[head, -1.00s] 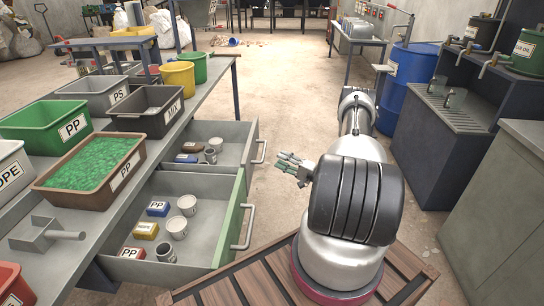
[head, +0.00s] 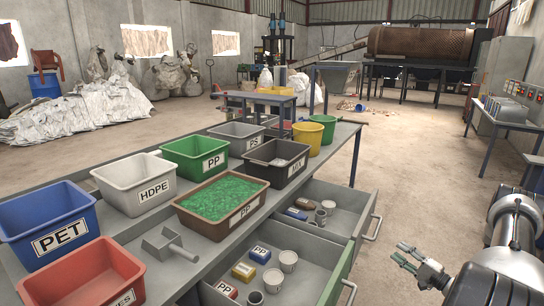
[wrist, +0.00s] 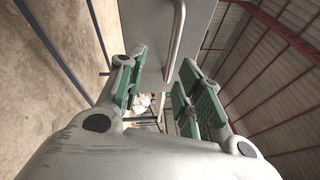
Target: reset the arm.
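My gripper (head: 408,256) is empty and open, with green pads on its fingers. In the head view it is at the lower right, beside the open drawers of the workbench. In the wrist view the two green-padded fingers (wrist: 160,92) stand apart with nothing between them. A grey drawer front with a bar handle (wrist: 176,28) shows beyond them, and I cannot tell how near it is. My arm runs along the right edge of the head view, partly cut off.
The upper open drawer (head: 362,207) and the lower green-edged drawer (head: 338,270) jut out left of my gripper, holding cups and labelled blocks. The workbench (head: 135,238) carries several bins. Open floor (head: 420,170) lies beyond my gripper. A control-panel table (head: 500,122) stands at right.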

